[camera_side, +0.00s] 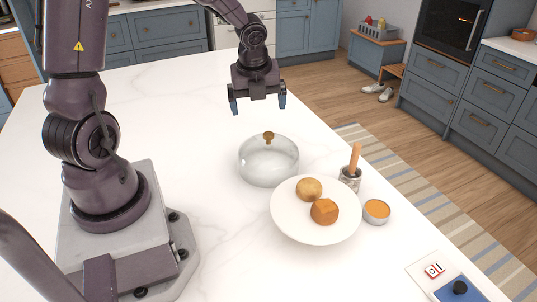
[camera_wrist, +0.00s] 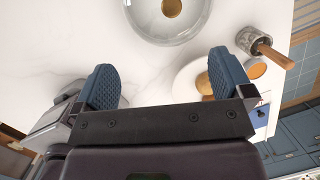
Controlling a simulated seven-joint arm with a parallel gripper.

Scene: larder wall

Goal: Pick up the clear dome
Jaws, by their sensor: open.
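The clear dome (camera_side: 268,162) stands on the white counter, with a brass-coloured knob (camera_side: 268,137) on top. In the wrist view the dome (camera_wrist: 145,25) is at the top edge, partly cut off, with its knob (camera_wrist: 172,8) seen from above. My gripper (camera_side: 258,106) is open and empty, above the counter and behind the dome, apart from it. In the wrist view its two blue fingertips (camera_wrist: 165,80) are spread wide with nothing between them.
A white plate (camera_side: 300,228) with two brown food pieces lies right in front of the dome. A marble mortar with a wooden pestle (camera_side: 354,162) and a small orange-filled bowl (camera_side: 377,211) stand beside it. A blue-and-white card (camera_side: 447,280) lies at the front right. The counter left of the dome is clear.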

